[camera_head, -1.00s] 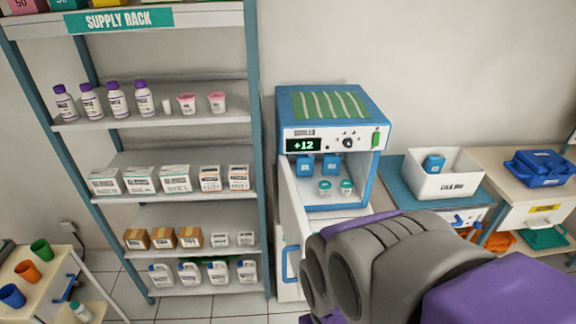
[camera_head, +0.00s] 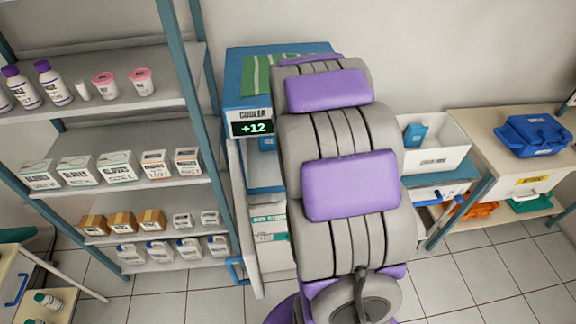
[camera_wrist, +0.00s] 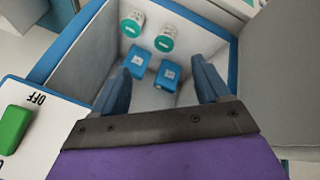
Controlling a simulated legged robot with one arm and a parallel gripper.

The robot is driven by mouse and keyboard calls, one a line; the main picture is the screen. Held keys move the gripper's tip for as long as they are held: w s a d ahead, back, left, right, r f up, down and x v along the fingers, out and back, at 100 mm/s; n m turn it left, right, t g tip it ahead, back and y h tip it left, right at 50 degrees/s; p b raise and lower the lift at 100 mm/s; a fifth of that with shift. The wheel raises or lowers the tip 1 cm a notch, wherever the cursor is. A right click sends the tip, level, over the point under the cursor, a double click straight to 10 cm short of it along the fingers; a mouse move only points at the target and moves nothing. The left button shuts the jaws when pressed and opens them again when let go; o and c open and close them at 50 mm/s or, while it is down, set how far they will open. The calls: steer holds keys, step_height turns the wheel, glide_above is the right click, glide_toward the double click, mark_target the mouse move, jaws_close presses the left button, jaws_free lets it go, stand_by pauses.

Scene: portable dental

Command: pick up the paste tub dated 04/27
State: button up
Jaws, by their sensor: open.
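Two small paste tubs with teal-green lids, a left one (camera_wrist: 132,24) and a right one (camera_wrist: 167,36), stand inside the cooler in the wrist view. Their lid labels are too small to read, so I cannot tell which is dated 04/27. My gripper (camera_wrist: 160,66) is open and empty at the cooler's mouth, one finger on either side of two blue boxes (camera_wrist: 139,62) (camera_wrist: 168,74). The tubs lie beyond the fingertips, apart from them. In the head view my arm hides the tubs and gripper; the blue cooler (camera_head: 236,85) shows behind it, its display reading +12.
The cooler's walls (camera_wrist: 84,52) enclose the fingers closely. A supply rack (camera_head: 212,140) stands left of the cooler. A white bin (camera_head: 440,157) and a blue case (camera_head: 535,135) sit on surfaces to the right. The floor at lower right is clear.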

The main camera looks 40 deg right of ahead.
steer(key=w+d+f+n+t+y+p, duration=0.1)
steer(key=w+d+f+t+y, duration=0.15)
steer(key=d+f, duration=0.75)
steer(key=s+a+f+t+y+p, duration=0.1)
steer(key=s+f+t+y, duration=0.15)
steer(key=f+t, duration=0.6)
steer(key=shift+m, duration=0.4)
steer(key=x, duration=0.3)
steer(key=b+x, duration=0.1)
steer(key=x, duration=0.3)
steer(key=r+x, duration=0.1)
steer(key=x, duration=0.2)
steer(key=shift+w+a, duration=0.1)
steer(key=shift+w, duration=0.3)
steer(key=shift+r+b+x, duration=0.2)
steer(key=shift+b+x, duration=0.7)
steer(key=shift+x, duration=2.05)
steer(key=shift+d, duration=0.2)
steer(key=c, duration=0.8)
steer(key=shift+o, duration=0.2)
steer(key=shift+r, duration=0.15)
